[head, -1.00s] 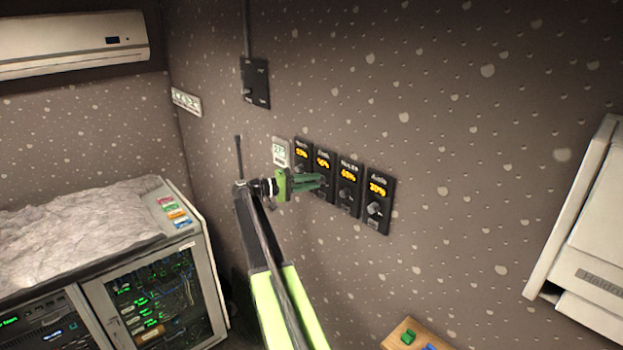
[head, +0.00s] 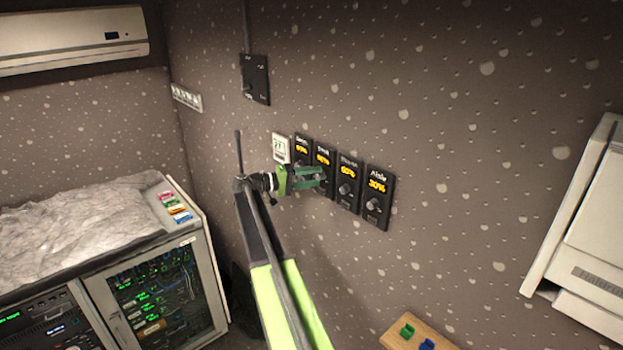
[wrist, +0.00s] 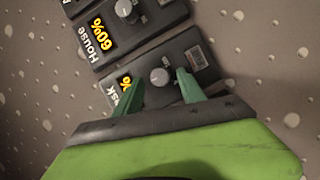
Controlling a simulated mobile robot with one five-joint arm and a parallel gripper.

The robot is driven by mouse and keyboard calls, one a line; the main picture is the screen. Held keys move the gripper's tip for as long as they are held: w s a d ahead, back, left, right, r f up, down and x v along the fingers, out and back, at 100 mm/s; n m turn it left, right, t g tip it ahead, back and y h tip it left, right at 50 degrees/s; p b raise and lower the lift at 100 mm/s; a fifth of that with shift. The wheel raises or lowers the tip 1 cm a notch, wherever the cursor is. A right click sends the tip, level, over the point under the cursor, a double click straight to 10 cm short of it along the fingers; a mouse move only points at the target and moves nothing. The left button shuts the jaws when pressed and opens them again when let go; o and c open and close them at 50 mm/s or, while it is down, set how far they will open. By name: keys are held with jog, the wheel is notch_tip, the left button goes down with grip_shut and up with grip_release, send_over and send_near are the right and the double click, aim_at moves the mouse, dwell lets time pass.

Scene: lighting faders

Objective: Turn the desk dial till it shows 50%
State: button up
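The desk dial is a dark wall panel (head: 325,157), second from left in the row of four. Its yellow percentage is too blurred to read surely in the head view. In the wrist view the panel (wrist: 200,58) shows the letters "sk", and my left finger covers most of its number. Its round grey knob (wrist: 160,76) shows there between my fingertips. My gripper (head: 323,176) is at this panel with its green fingers apart. In the wrist view my gripper (wrist: 156,80) has one finger on each side of the knob; contact cannot be told.
The House dial (head: 348,182) reads 60% and the Aisle dial (head: 378,196) reads 30%, both close on the right. Another dial (head: 301,150) and a small white wall unit (head: 281,147) are close on the left. A wooden surface (head: 400,344) with coloured pieces lies below.

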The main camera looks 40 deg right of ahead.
jog(key=f+v, duration=0.1)
jog(key=v, duration=1.6)
jog(key=shift+w+a+r+p, duration=0.15)
jog(key=shift+a+r+p, duration=0.05)
jog(key=shift+r+p, duration=0.25)
